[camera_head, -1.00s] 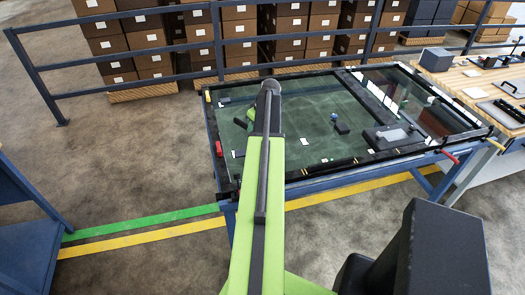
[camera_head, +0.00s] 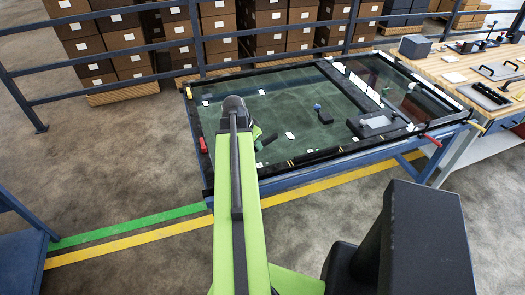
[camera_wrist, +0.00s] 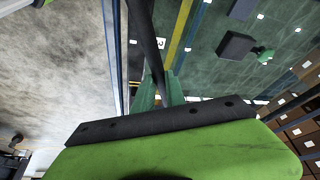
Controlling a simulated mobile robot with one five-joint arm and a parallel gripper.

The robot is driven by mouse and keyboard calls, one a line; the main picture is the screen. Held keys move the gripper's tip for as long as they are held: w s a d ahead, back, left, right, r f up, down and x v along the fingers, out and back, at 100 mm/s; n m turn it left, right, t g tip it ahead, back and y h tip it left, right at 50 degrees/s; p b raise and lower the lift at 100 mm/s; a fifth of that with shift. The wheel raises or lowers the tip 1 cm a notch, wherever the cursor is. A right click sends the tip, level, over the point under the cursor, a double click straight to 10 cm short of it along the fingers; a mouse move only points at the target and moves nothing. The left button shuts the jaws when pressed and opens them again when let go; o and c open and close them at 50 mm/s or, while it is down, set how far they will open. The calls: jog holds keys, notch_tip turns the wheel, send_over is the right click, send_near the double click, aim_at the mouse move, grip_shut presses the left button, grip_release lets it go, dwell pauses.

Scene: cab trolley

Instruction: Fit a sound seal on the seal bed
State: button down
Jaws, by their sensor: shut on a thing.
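My gripper (camera_wrist: 160,88) shows its green fingers in the wrist view, shut on a long dark strip (camera_wrist: 146,35) that runs up out of the top of the picture. Whether this strip is a sound seal cannot be told. In the head view my gripper (camera_head: 257,135) is mostly hidden behind my arm, over the left front part of a green glass-topped table (camera_head: 290,105) with a black rim. I cannot make out which part is the seal bed. A dark block with a pale plate (camera_head: 372,124) sits at the table's right front.
A wooden bench (camera_head: 470,65) with trays stands right. A blue railing (camera_head: 130,65) and stacked boxes are behind. Floor at left is clear.

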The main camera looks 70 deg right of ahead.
jog(key=s+m, duration=0.1)
jog(key=s+a+m+g, duration=0.1)
jog(key=m, duration=0.1)
jog(key=s+a+m+y, duration=0.1)
jog(key=shift+s+f+m+g, duration=0.1)
jog(key=shift+f+m+g, duration=0.1)
jog(key=shift+m+g, duration=0.15)
jog(key=shift+f, duration=0.15)
notch_tip(320, 180, down, 8)
jog(key=b, duration=0.8)
jog(key=shift+d+f+b, duration=0.1)
jog(key=shift+b, duration=0.25)
jog(key=c, duration=1.3)
grip_release()
jog(key=p+v, duration=1.6)
jog(key=v, duration=0.1)
jog(key=shift+r, duration=0.35)
